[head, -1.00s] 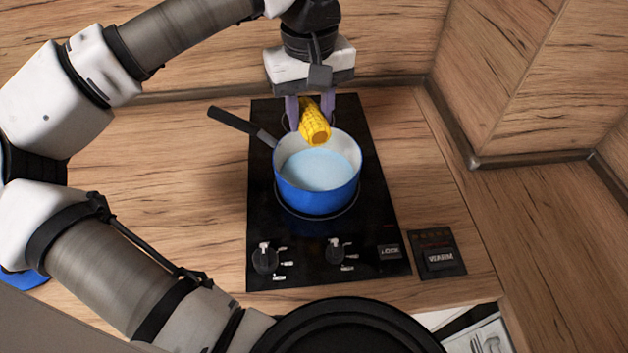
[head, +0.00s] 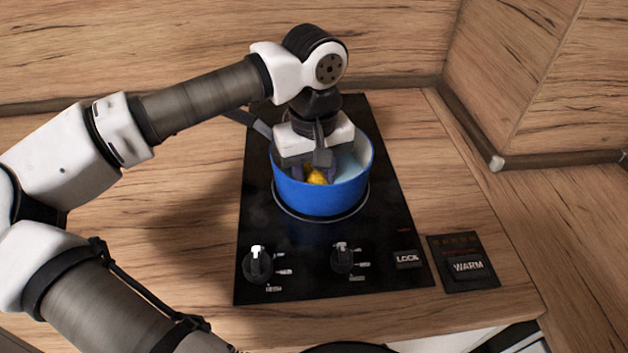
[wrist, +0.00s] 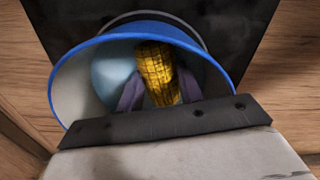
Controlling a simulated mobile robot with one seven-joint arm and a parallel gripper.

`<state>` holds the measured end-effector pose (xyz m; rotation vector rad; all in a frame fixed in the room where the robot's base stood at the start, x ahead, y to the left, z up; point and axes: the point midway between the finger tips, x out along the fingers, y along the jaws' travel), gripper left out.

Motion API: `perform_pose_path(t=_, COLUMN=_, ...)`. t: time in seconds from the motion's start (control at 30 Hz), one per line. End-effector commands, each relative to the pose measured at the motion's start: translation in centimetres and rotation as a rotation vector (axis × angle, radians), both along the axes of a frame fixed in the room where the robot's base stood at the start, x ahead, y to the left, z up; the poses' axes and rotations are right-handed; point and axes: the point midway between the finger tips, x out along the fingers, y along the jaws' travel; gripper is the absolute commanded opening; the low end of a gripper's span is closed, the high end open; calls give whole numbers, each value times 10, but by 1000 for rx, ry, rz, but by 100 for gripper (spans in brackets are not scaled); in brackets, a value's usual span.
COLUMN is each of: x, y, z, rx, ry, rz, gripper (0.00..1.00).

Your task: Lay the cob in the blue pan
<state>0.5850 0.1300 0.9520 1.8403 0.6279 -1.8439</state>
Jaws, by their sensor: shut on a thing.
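The blue pan (head: 322,198) stands on the black cooktop, with a pale inside and a dark handle pointing back left. The yellow cob (head: 317,177) is inside the pan's rim, mostly hidden in the head view by my gripper (head: 316,174). In the wrist view, the cob (wrist: 157,72) lies between my two purple-grey fingers (wrist: 158,92), inside the blue-rimmed pan (wrist: 68,62). My gripper is shut on the cob and reaches down into the pan. I cannot tell whether the cob touches the pan's bottom.
The black cooktop (head: 290,235) has two knobs (head: 257,263) at its front and a LOCK key. A WARM panel (head: 465,264) sits to its right. Wooden splashback walls (head: 200,45) rise behind and at the right. The wooden counter left of the cooktop is clear.

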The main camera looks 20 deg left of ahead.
Motion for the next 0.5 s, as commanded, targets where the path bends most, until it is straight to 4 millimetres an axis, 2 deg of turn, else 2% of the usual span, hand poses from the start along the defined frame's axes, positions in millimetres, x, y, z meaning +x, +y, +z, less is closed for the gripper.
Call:
perform_pose_path(t=0.37, x=0, y=0, z=-5, rx=0, ry=-1, rz=0, gripper=13)
perform_pose_path(t=0.4, x=0, y=0, z=-3, rx=0, ry=-1, rz=0, gripper=42)
perform_pose_path(t=0.43, x=0, y=0, z=-3, rx=0, ry=-1, rz=0, gripper=45)
perform_pose_path(t=0.5, x=0, y=0, z=-3, rx=0, ry=-1, rz=0, gripper=45)
